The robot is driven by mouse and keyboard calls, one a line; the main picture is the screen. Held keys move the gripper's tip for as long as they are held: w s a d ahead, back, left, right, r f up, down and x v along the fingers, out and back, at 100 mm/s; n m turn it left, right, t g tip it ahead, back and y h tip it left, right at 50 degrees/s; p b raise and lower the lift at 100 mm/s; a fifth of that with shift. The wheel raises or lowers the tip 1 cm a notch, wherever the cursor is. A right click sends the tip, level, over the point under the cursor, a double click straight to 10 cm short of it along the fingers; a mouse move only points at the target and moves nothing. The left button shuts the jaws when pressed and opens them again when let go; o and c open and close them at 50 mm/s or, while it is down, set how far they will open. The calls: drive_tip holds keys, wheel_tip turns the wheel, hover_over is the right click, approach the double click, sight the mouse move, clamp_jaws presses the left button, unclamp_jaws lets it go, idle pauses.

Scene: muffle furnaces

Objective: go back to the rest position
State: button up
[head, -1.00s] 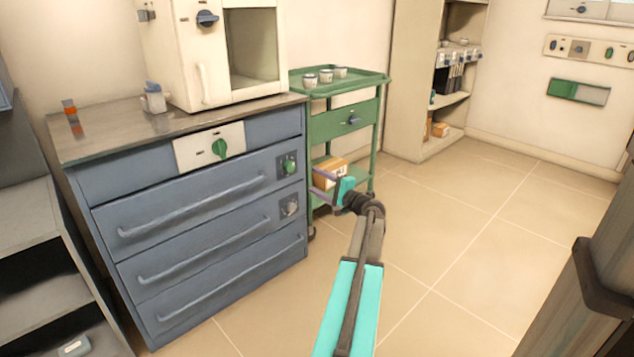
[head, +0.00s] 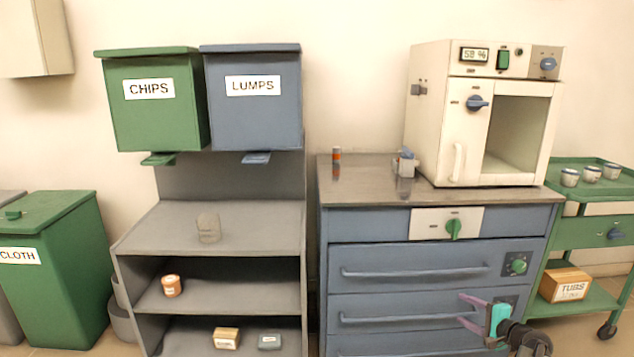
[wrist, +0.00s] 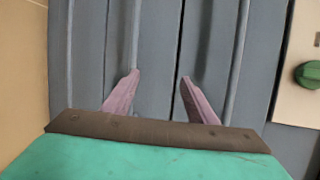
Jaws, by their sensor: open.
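My gripper (head: 471,312) is at the lower right of the head view, in front of the lower drawers of the blue-grey cabinet (head: 400,283). Its two purple fingers are apart, with nothing between them. In the wrist view the open fingers (wrist: 155,92) point at the drawer fronts and their long bar handles (wrist: 236,60). A green knob (wrist: 309,74) shows at the right edge there. I cannot tell how far the fingertips are from the drawer fronts.
A cream furnace (head: 430,120) stands on the cabinet. At right is a green cart (head: 590,208) with several small pots and a TUBS box (head: 566,284). At left are grey shelves (head: 140,238), a CHIPS bin (head: 155,120), a LUMPS bin (head: 252,115) and a CLOTH bin (head: 60,280).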

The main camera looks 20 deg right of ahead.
drive_tip(key=w+a+f+n+g+y+p, duration=0.25)
drive_tip(key=a+f+p, duration=0.2)
drive_tip(key=a, duration=1.05)
drive_tip(key=w+a+f+n+g+y+p, duration=0.1)
drive_tip(key=a+f+n+g+y+p, duration=0.3)
drive_tip(key=a, duration=1.1)
drive_tip(key=s+a+f+n+g+p, duration=0.2)
drive_tip(key=s+a+g+p, duration=0.15)
drive_tip(key=a, duration=0.45)
drive_tip(key=s+a+f+n+g+p, duration=0.25)
drive_tip(key=s+a, duration=0.25)
drive_tip(key=a, duration=0.3)
drive_tip(key=s+a+r+n+g+h+p, duration=0.1)
drive_tip(key=s+a+n+g+h+p, duration=0.1)
drive_tip(key=s, duration=0.5)
drive_tip(key=s+a+r+n+g+h+p, duration=0.2)
drive_tip(key=s+a+p, duration=0.3)
drive_tip(key=s, duration=0.3)
drive_tip(key=s+a+r+n+g+h+p, duration=0.1)
drive_tip(key=s+a+n+g+h+p, duration=0.1)
drive_tip(key=s, duration=0.6)
drive_tip(key=a+n+g+p, duration=0.1)
drive_tip(key=a+n+p, duration=0.1)
drive_tip(key=p, duration=0.1)
drive_tip(key=shift+s+a+r+n+h, duration=0.15)
drive_tip(key=shift+r+n+h, duration=0.15)
drive_tip(key=shift+h, duration=0.05)
